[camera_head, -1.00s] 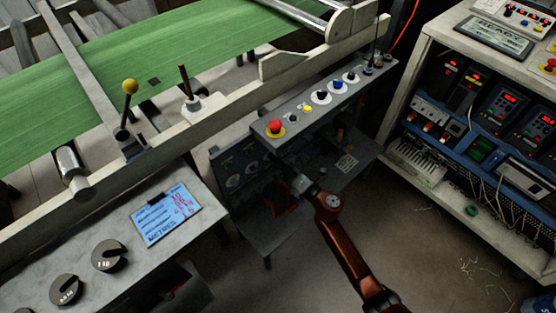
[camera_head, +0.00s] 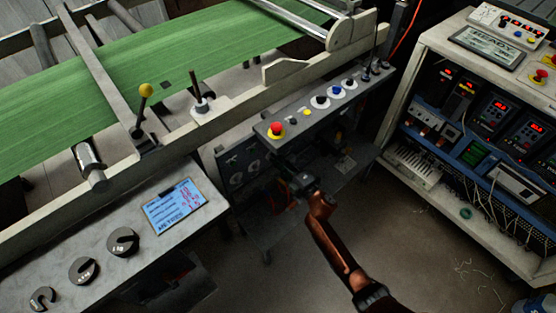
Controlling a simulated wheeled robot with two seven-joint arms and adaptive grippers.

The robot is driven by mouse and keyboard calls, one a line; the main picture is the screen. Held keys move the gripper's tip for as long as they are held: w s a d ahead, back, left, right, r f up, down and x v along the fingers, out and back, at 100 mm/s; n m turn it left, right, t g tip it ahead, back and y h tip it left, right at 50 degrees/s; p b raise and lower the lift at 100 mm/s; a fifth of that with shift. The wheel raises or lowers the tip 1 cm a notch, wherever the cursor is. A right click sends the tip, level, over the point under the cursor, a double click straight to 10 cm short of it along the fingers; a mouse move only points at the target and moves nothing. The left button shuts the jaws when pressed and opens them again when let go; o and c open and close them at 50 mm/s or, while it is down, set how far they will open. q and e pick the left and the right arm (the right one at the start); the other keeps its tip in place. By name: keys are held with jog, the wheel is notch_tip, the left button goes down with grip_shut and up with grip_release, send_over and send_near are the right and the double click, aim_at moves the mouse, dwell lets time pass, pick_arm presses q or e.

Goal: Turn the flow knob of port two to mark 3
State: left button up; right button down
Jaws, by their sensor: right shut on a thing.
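A dark panel (camera_head: 245,168) hangs under the grey push-button box, with pale round dials on its face. Its markings are too small and dark to read, so I cannot tell the port numbers or the setting. My right gripper (camera_head: 284,162) reaches in from the lower right to the right part of this panel, below the button box. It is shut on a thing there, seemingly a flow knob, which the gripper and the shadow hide. My left gripper is not in view.
The button box (camera_head: 268,130) overhangs the gripper, with a red mushroom button (camera_head: 277,130) near its left end. A grey table (camera_head: 105,235) holds a blue card (camera_head: 175,207) and slotted weights. An instrument cabinet (camera_head: 425,62) stands right. Open floor lies between.

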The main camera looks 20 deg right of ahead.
jog(key=shift+d+f+m, duration=0.1)
jog(key=shift+d+m, duration=0.05)
jog(key=shift+m, duration=0.15)
jog(key=c, duration=1.8)
grip_release()
jog(key=shift+c, duration=0.2)
jog(key=v, duration=1.2)
